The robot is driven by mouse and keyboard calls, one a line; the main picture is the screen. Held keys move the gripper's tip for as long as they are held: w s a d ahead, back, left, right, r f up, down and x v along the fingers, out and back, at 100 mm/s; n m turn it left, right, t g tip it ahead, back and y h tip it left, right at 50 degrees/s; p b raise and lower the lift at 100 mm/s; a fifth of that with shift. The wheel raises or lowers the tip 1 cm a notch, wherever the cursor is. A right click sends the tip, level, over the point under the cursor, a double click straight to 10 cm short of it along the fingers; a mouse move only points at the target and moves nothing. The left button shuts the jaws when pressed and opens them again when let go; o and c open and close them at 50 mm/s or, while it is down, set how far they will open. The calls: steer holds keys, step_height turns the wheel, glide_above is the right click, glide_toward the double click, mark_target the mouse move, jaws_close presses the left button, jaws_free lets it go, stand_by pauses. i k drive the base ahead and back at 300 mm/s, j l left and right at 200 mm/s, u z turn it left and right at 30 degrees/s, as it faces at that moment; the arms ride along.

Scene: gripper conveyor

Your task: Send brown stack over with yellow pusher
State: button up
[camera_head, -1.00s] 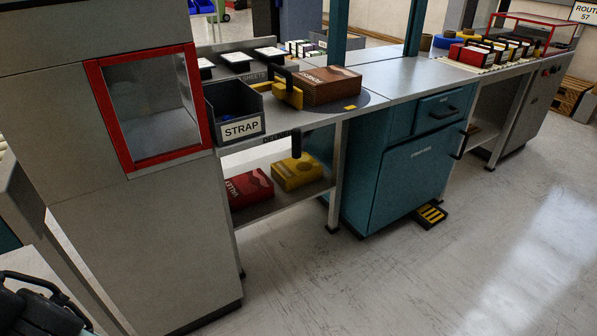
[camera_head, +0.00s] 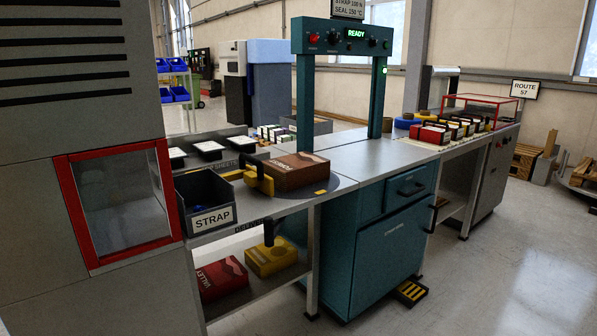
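The brown stack (camera_head: 297,172) lies flat on a round dark plate (camera_head: 339,184) set in the steel bench, left of the teal arch. The yellow pusher (camera_head: 260,181), with a black upright handle, stands close against the left side of the stack; I cannot tell whether they touch. The teal strapping machine's arch (camera_head: 305,98) spans the bench to the right of the stack, and its display (camera_head: 356,33) reads READY. My gripper is not in view.
A dark STRAP bin (camera_head: 190,186) and a red-framed window (camera_head: 74,215) are at left. Red (camera_head: 221,279) and yellow (camera_head: 270,258) packs lie on the lower shelf. A foot pedal (camera_head: 411,293) is on the floor. Strapped stacks (camera_head: 437,133) stand beyond the arch. The bench under the arch is clear.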

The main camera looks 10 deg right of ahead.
mark_target(254, 177)
steer(key=i+l, duration=0.25)
steer(key=i, duration=0.15)
steer(key=i+l+z, duration=0.1)
steer(key=i+l, duration=0.35)
steer(key=i, duration=0.3)
